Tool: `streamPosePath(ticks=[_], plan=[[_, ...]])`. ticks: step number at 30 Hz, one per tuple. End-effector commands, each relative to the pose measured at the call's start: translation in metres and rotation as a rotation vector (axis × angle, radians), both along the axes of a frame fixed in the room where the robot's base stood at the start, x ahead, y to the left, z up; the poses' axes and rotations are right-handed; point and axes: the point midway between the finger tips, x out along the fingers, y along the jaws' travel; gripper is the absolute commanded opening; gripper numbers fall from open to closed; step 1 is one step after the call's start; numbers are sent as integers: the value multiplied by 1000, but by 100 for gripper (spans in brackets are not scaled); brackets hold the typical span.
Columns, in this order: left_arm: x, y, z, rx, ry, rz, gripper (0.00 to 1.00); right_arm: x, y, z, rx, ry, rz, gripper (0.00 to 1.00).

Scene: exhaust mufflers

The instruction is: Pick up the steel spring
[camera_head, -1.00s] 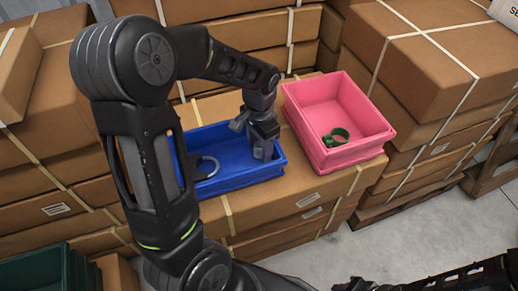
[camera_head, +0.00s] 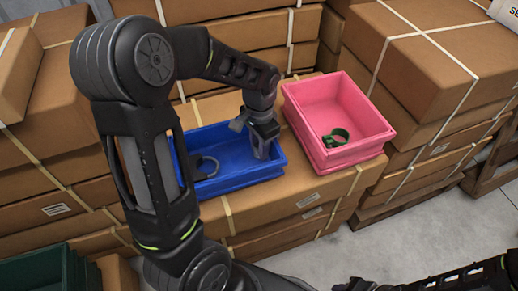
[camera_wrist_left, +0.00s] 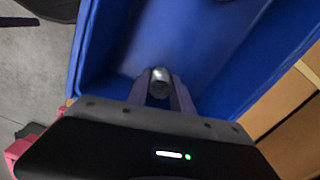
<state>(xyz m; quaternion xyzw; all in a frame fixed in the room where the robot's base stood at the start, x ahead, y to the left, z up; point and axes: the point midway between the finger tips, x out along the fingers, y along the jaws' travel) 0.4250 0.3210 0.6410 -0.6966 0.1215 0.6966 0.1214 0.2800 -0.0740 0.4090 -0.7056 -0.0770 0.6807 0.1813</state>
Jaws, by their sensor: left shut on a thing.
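The steel spring (camera_wrist_left: 160,76) is a small shiny metal piece between the fingertips of my left gripper in the left wrist view. My left gripper (camera_wrist_left: 161,90) is shut on it, low inside the blue bin (camera_wrist_left: 88,45). In the head view my left gripper (camera_head: 262,151) points down into the right part of the blue bin (camera_head: 240,182). The spring cannot be made out there, hidden by the fingers.
A grey ring-shaped clamp (camera_head: 207,167) lies in the left part of the blue bin. A pink bin (camera_head: 350,152) with a green clamp (camera_head: 337,137) stands just to the right. Stacked cardboard boxes (camera_head: 440,60) surround the bins. A dark green crate (camera_head: 45,272) stands at lower left.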

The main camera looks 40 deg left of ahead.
Motion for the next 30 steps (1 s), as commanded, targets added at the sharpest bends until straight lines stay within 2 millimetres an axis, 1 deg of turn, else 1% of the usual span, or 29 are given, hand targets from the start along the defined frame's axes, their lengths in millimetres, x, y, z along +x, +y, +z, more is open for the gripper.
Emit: streamPosePath(ticks=[7,11,14,21,24,27,30], plan=[[0,0,1,0,0,0,0,0,0,0,0,0,0,35],[1,0,7,0,-2,0,0,0,0,2,0,0,0,35],[1,0,20,1,-3,0,0,0,0,6,0,0,0,35],[1,0,67,0,-5,1,0,0,0,17,0,0,1,35],[1,0,84,0,-4,0,0,0,0,20,0,0,1,35],[1,0,95,0,-3,0,0,0,0,22,0,0,1,35],[0,0,100,0,-1,0,0,0,0,22,0,0,1,35]])
